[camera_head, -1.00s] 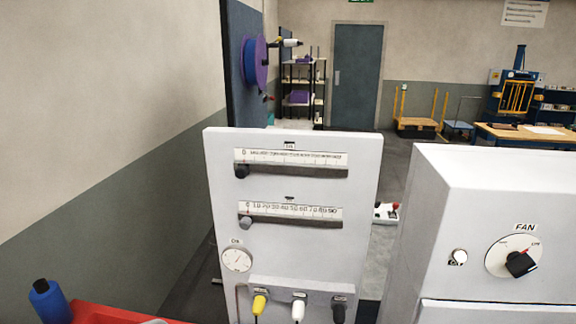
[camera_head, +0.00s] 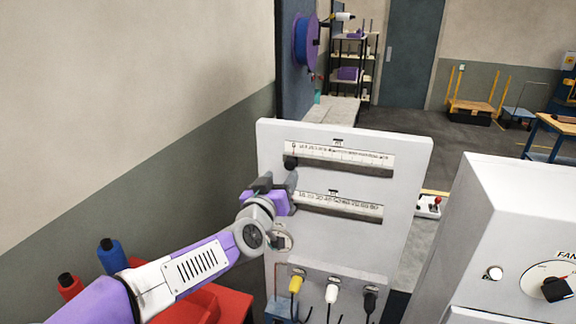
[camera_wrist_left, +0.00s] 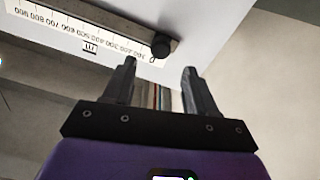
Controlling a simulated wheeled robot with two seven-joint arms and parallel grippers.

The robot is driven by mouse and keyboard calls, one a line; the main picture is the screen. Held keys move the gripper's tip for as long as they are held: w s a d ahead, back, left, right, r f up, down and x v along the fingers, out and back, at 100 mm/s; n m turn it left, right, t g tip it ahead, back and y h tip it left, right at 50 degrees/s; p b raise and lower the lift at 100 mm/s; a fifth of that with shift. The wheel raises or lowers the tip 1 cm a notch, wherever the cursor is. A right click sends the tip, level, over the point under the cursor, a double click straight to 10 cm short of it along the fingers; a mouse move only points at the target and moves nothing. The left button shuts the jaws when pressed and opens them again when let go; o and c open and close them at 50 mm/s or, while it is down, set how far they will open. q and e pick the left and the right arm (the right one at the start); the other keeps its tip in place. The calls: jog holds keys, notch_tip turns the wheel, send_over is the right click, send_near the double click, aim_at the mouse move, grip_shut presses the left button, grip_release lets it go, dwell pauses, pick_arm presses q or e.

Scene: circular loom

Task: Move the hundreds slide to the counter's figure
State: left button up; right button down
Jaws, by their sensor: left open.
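The hundreds slide is the upper scale (camera_head: 345,156) on the white panel (camera_head: 410,200). Its dark knob (camera_head: 290,162) stands at the left end, by the 0. In the left wrist view the black knob (camera_wrist_left: 160,46) is at the 0 end of the scale, which appears upside down. My left gripper (camera_head: 277,183) is just below that knob. Its two fingers (camera_wrist_left: 158,75) are apart and empty, with the knob beyond their tips. A lower scale (camera_head: 340,203) runs beneath; its knob is hidden behind the gripper. No counter figure is readable. My right gripper is out of view.
A round dial (camera_head: 281,241), mostly covered by my arm, sits below the lower scale. Yellow, white and black plugs hang at the panel's foot. A white cabinet (camera_head: 490,225) with a fan knob (camera_head: 556,289) stands right. A red tray (camera_head: 235,302) with spools is at lower left.

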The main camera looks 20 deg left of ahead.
aim_at(289, 167)
pick_arm(q)
jog(key=w, duration=0.6)
jog(key=shift+w+d+f, duration=0.15)
jog(key=shift+w, duration=0.2)
jog(key=shift+c, duration=0.5)
grip_shut()
dwell(0.6)
